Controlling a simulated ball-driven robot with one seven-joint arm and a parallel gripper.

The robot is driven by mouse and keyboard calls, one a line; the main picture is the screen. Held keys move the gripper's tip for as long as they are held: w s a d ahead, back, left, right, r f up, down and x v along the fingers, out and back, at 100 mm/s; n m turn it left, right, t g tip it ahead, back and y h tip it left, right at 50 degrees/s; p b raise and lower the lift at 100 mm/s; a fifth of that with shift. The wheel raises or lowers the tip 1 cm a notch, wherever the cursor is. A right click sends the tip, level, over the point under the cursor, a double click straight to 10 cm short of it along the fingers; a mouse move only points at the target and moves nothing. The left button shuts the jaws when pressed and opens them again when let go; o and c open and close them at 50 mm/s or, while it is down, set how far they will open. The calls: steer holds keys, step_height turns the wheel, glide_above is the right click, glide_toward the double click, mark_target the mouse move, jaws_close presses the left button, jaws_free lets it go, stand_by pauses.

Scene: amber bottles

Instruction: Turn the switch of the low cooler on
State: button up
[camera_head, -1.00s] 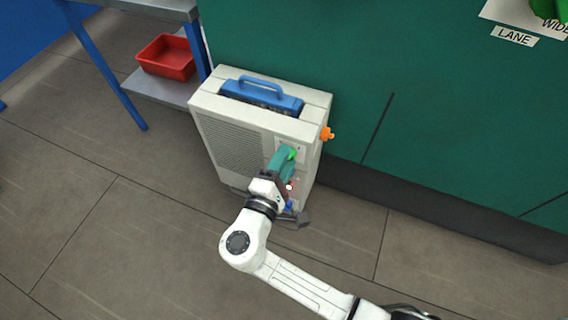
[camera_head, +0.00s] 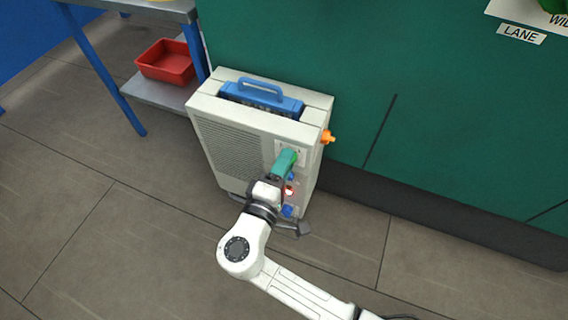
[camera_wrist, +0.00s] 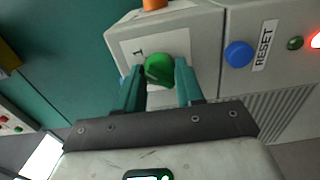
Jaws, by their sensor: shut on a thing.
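The low cooler (camera_head: 232,146) is a beige box with a grille, standing on the floor against a green wall. Its switch, a green knob (camera_wrist: 159,69), sits on a pale plate in the wrist view. My gripper (camera_wrist: 160,78) has its two teal fingers on either side of this knob and is shut on it. In the head view my gripper (camera_head: 284,160) covers the knob. A lamp on the cooler glows red (camera_head: 290,190); it also shows at the right edge of the wrist view (camera_wrist: 315,41).
A blue RESET button (camera_wrist: 238,54) and a small green button (camera_wrist: 295,43) sit beside the switch. An orange fitting (camera_head: 327,137) sticks out of the cooler's side. A blue handle (camera_head: 262,88) is on top. A red bin (camera_head: 165,62) stands on a shelf at left. Front floor is open.

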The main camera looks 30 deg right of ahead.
steer(key=o, duration=1)
steer(key=p+v, duration=0.2)
steer(key=v, duration=0.8)
steer(key=shift+s+a, duration=0.25)
steer(key=shift+a, duration=0.05)
